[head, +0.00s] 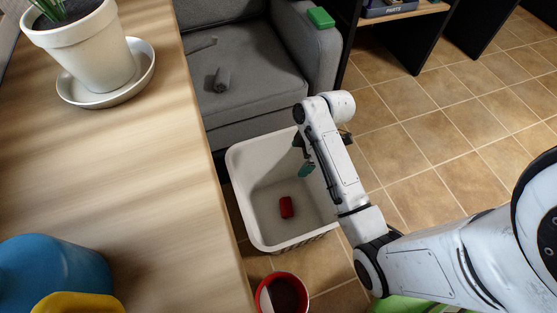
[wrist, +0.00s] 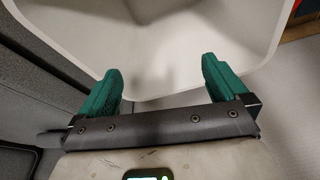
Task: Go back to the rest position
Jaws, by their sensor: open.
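My gripper (wrist: 160,85) is open, with its two green fingertips wide apart and nothing between them in the wrist view. In the head view one green fingertip of my gripper (head: 306,169) shows over the white bin, beside my white arm. The white bin (head: 247,172) stands on the floor with a red object (head: 286,207) lying on its bottom. The bin's pale wall (wrist: 215,30) also fills the upper part of the wrist view.
A grey armchair (head: 250,100) stands behind the bin, with a green box (head: 320,17) on its armrest. A wooden counter (head: 165,180) lies to the left, bearing a potted plant (head: 85,45). A red container (head: 283,290) is below the bin. Tiled floor (head: 430,135) is clear to the right.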

